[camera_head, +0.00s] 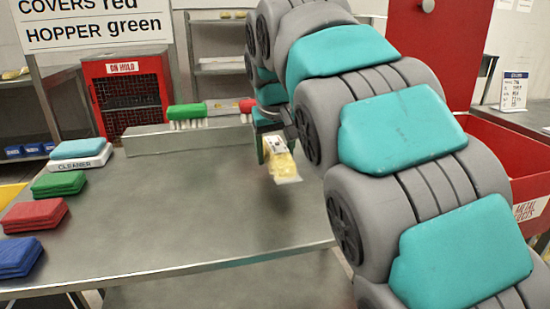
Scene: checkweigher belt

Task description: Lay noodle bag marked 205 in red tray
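A clear bag of yellow noodles (284,168) with a white label hangs from my gripper (268,143), above the grey steel table (185,215). The number on the label is too small to read. My gripper appears shut on the bag's upper end; its fingers are partly hidden by my arm. A red open container (485,140) with a white sign, partly readable as "METAL", stands at the right behind my arm. I cannot tell whether it is the red tray; no other plain red tray shows clearly.
Green, red and blue cloth stacks (33,215) and a cleaner block (82,153) lie along the table's left side. Green and red brushes (187,117) rest on a steel ledge (155,139). A red "ON HOLD" cage (127,95) stands behind. The table's middle is clear.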

